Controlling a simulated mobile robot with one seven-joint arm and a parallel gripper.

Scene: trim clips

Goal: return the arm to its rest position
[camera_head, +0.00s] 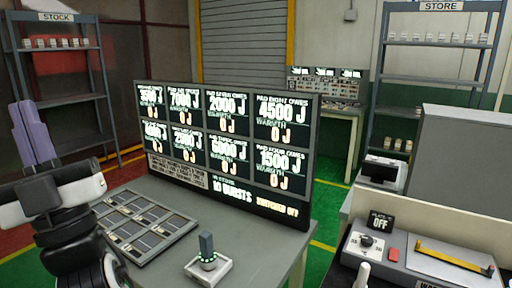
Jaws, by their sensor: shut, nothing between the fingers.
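My arm stands at the lower left of the head view, folded with black and white links. My gripper (30,125) is at its upper end, with purple-grey fingers pointing up. The fingers are together and nothing shows between them. The gripper is in the air left of the display board (228,195), apart from it. The lower part of my arm is cut off by the picture edge.
A grey table (262,262) bears the board, a panel tray (150,246) and a white block with a dark knob (208,266). A bench with a hot-plate unit (425,258) stands at right. STOCK shelves (62,103) and STORE shelves (432,80) stand behind.

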